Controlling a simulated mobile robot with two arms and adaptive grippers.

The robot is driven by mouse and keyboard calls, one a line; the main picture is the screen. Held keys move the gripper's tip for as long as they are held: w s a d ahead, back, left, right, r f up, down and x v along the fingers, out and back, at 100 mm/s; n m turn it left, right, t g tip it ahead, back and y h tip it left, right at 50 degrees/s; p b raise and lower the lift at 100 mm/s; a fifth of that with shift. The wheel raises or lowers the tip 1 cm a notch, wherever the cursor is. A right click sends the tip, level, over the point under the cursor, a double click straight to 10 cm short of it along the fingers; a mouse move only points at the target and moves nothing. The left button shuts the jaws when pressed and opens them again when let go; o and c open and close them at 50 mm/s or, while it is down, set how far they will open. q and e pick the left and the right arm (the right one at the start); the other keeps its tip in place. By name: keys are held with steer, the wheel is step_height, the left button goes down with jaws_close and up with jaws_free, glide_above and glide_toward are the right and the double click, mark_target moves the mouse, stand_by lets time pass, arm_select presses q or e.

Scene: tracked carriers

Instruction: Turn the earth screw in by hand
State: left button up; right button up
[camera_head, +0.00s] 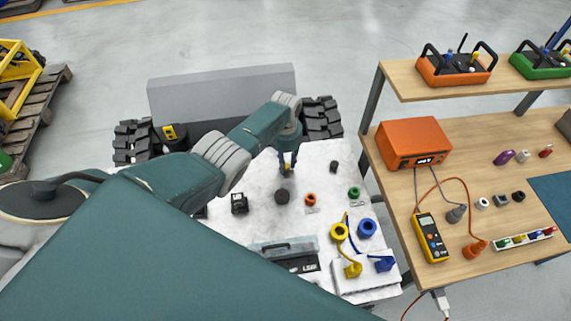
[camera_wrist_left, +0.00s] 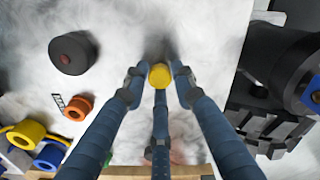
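A yellow round knob (camera_wrist_left: 160,76), which looks like the head of the earth screw, sits between the fingertips of my left gripper (camera_wrist_left: 159,78) in the left wrist view. The blue fingers close in around it from several sides and appear to touch it. In the head view my left gripper (camera_head: 288,164) points down over the far part of the white carrier deck (camera_head: 225,238), with a little yellow showing at its fingertips. The screw's shank and its hole are hidden. My right gripper is out of view.
A dark round knob (camera_head: 282,196), an orange ring (camera_head: 310,199) and a green ring (camera_head: 354,192) stand on the deck. Yellow and blue connectors lie near its front right. A wooden bench (camera_head: 470,265) with a meter (camera_head: 431,238) and an orange box (camera_head: 413,143) is at right.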

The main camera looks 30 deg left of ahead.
arm_select(q)
steer(key=c, duration=0.4)
steer(key=shift+o, duration=0.2)
steer(key=m, duration=0.4)
steer(key=shift+m+b, duration=0.3)
steer(key=shift+m, duration=0.1)
steer(key=m, duration=0.3)
steer(key=o, duration=1)
steer(key=shift+o, duration=0.2)
step_height(320, 180, up, 12)
